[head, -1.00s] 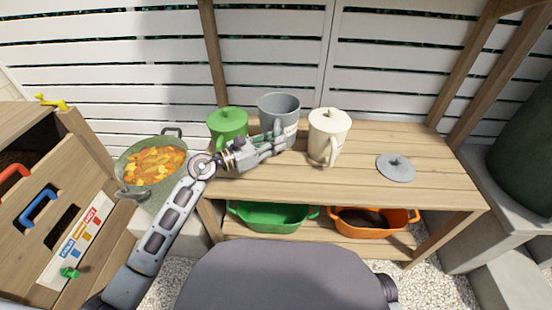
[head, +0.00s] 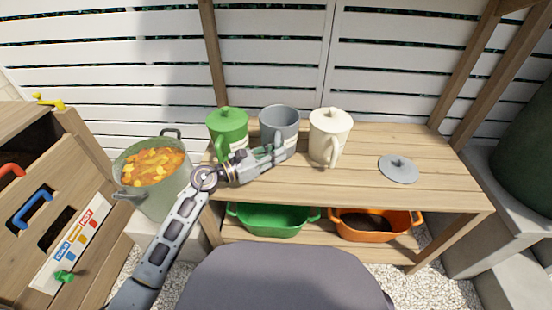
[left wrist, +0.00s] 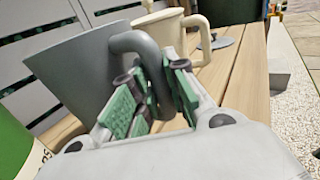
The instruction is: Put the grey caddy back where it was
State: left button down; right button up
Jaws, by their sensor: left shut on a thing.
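The grey caddy (head: 279,118), an open-topped mug shape without its lid, is over the back of the wooden bench between the green caddy (head: 225,128) and the cream caddy (head: 329,128). My left gripper (head: 284,150) is shut on its handle, at the caddy's near side. In the left wrist view the grey handle (left wrist: 132,42) runs down between the green-padded fingers (left wrist: 155,95), with the caddy body (left wrist: 78,75) to the left. The caddy's base is mostly hidden by the gripper, so I cannot tell whether it touches the bench. My right gripper is out of view.
The grey lid (head: 399,170) lies on the bench top at the right. Below, the shelf holds a green tub (head: 270,222) and an orange tub (head: 372,228). A pot (head: 165,195) with orange and yellow contents stands left of the bench. The front middle of the bench is clear.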

pick_arm(q)
jog(key=shift+f, duration=0.65)
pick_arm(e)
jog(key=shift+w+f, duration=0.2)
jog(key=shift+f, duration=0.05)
pick_arm(q)
jog(key=shift+f+b, duration=0.15)
jog(key=shift+b, duration=0.2)
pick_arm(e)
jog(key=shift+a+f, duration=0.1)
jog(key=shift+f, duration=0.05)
pick_arm(q)
jog(key=c, duration=1.4)
grip_release()
jog(key=p+v, duration=0.1)
jog(key=v, duration=0.8)
jog(key=shift+s+a, duration=0.15)
jog(key=shift+a, duration=0.15)
jog(key=shift+p+v, duration=0.35)
jog(key=shift+v, duration=0.75)
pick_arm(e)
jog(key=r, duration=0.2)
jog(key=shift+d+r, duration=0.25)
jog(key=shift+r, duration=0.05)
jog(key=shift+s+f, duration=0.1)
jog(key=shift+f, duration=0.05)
